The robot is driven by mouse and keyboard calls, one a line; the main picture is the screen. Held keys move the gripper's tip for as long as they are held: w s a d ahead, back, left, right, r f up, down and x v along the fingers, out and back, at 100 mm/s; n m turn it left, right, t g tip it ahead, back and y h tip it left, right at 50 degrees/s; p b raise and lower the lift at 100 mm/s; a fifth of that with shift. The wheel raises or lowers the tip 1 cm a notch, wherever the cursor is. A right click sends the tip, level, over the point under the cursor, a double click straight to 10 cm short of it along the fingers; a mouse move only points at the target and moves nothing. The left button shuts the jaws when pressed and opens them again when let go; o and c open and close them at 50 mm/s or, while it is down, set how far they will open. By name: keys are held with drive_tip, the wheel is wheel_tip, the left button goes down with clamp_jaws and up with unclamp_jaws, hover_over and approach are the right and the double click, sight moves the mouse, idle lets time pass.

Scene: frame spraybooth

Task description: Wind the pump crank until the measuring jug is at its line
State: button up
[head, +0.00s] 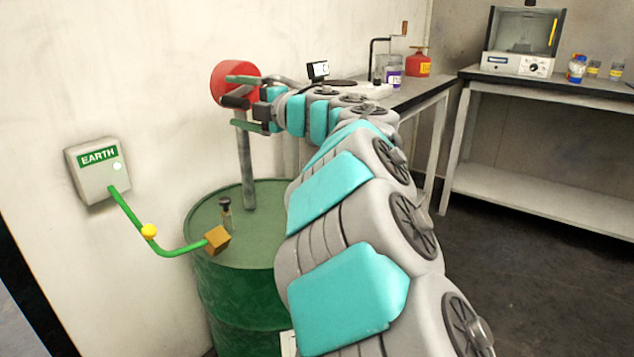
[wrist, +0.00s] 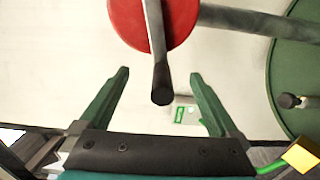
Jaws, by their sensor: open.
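The pump's red round head (head: 218,84) stands on a grey pipe (head: 245,165) rising from the green drum (head: 205,215). Its crank has a dark handle (head: 235,102), which in the wrist view (wrist: 162,90) points towards the camera. My gripper (head: 238,104) is open, with one green finger above the handle and one below in the head view. In the wrist view my gripper (wrist: 160,74) has its fingers on either side of the handle, with visible gaps. A clear vessel (head: 380,66), possibly the measuring jug, stands on the back bench; its line and level cannot be read.
A green earth lead (head: 130,212) runs from the EARTH box (head: 98,172) to a clamp (head: 217,239) at the drum's rim. A purple-labelled container (head: 394,79), a bent black rod (head: 371,55) and a red can (head: 418,64) are on the bench behind my arm.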

idle(0.6)
drive_tip(key=v, duration=0.8)
idle(0.4)
